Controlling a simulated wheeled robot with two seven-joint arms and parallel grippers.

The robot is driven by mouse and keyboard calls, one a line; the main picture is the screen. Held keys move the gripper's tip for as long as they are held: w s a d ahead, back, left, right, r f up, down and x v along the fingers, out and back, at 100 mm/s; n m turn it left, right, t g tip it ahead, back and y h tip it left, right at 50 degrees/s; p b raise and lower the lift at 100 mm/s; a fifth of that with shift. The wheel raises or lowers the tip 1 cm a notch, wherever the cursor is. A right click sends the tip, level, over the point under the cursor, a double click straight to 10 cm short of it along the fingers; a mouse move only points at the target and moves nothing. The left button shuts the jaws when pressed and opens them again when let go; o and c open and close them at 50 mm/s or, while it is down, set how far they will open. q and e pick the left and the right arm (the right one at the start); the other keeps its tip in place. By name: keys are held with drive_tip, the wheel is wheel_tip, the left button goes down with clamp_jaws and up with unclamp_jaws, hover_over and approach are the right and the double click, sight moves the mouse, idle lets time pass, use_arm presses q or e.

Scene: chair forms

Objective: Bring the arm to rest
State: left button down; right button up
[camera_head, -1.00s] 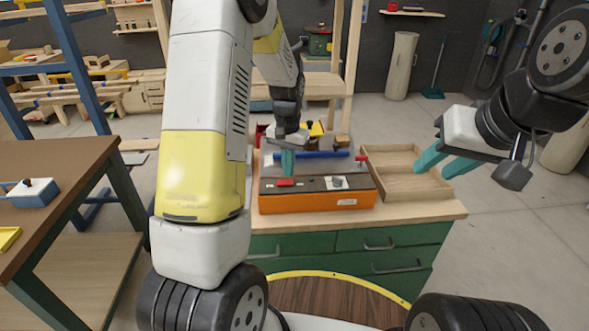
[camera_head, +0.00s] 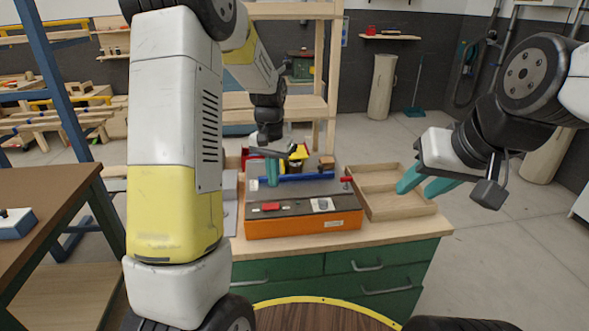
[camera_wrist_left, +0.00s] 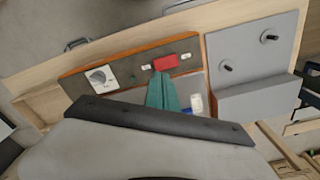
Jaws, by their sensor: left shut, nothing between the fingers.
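My left gripper (camera_head: 272,183), with green fingers, hangs fingertips-down above the orange-sided box with a dark and grey top (camera_head: 305,221). Its fingers are together with nothing between them. In the left wrist view the closed fingers (camera_wrist_left: 162,92) point toward the red block (camera_wrist_left: 166,62) on the box top; whether they touch anything is hard to tell. My right gripper (camera_head: 424,187) is open and empty, in front of the wooden tray (camera_head: 398,212) in the picture.
The box stands on a wood-topped green cabinet (camera_head: 400,241). A blue bar (camera_head: 307,178) lies along its back. A grey panel with two black knobs (camera_wrist_left: 256,53) lies beside it. A brown-topped table (camera_head: 60,205) stands at the left. Open floor (camera_head: 500,245) lies to the right.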

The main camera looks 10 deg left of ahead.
use_arm(q)
drive_tip(key=s+r+n+t+h, duration=0.1)
drive_tip(key=s+r+t, duration=0.2)
drive_tip(key=s+r, duration=0.9)
drive_tip(key=s+d+r+t, duration=0.1)
drive_tip(key=s+r, duration=0.1)
drive_tip(key=s, duration=0.4)
drive_tip(key=s+d+r+n+t+h, duration=0.1)
drive_tip(key=s+r+t, duration=0.1)
drive_tip(key=s, duration=0.4)
drive_tip(key=shift+r, duration=0.4)
drive_tip(key=w+a+f+n+g, duration=0.1)
drive_tip(key=w+f+g, duration=0.1)
drive_tip(key=w, duration=0.6)
drive_tip(key=w+a+f+n+g+y, duration=0.1)
drive_tip(key=w+a+f+g, duration=0.1)
drive_tip(key=w+f, duration=0.3)
drive_tip(key=w+a+f+n+g+y, duration=0.1)
drive_tip(key=w+a+f+n+g, duration=0.1)
drive_tip(key=w, duration=0.8)
drive_tip(key=shift+w+f, duration=0.35)
drive_tip(key=shift+f, duration=0.3)
